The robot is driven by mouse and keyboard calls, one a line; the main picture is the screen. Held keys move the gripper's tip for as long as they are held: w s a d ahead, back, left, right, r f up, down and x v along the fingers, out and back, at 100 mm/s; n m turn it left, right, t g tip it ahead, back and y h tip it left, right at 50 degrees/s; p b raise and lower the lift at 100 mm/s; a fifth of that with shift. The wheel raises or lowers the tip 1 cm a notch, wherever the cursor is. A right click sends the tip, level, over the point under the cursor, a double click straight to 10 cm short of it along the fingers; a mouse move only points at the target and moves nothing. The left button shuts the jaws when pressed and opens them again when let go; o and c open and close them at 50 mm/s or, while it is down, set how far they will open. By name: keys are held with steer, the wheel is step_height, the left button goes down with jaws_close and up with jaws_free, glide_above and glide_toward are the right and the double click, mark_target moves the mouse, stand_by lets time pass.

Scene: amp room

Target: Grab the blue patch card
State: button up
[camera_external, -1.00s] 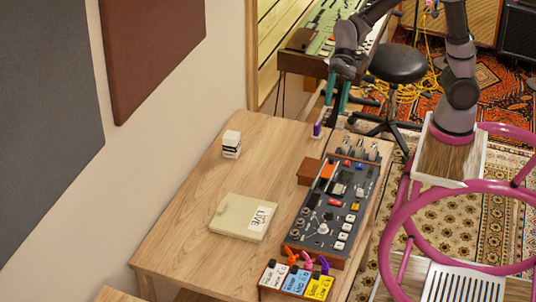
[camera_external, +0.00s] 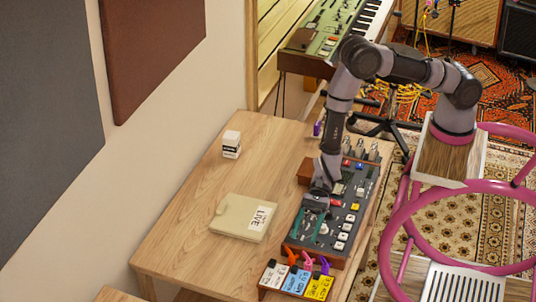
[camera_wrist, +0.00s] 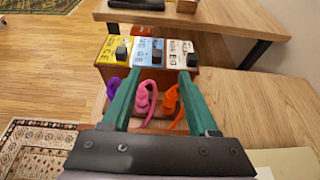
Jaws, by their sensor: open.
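The blue patch card (camera_external: 297,280) stands in the middle of a small wooden rack at the table's near end, between a white card (camera_external: 273,273) and a yellow card (camera_external: 318,287). In the wrist view the blue card (camera_wrist: 147,52) is upright, with a dark block at its front, between the yellow card on the left and the white card on the right. My gripper (camera_external: 309,238) is over the near part of the mixer, short of the rack. Its teal fingers are open and empty; in the wrist view their tips (camera_wrist: 159,76) point toward the rack.
Purple, pink and orange cable loops (camera_wrist: 147,98) stand between the fingers and the cards. The mixer (camera_external: 345,205) lies under my arm. A beige case (camera_external: 238,215) labelled LIVE and a small white box (camera_external: 231,144) sit left on the table. The table's left side is mostly clear.

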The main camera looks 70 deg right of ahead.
glide_toward(297, 279)
steer(key=a, duration=0.1)
steer(key=w+a+f, duration=0.1)
steer(key=a, duration=0.2)
steer(key=shift+w+a+f, duration=0.15)
steer(key=shift+w, duration=0.2)
jaws_close()
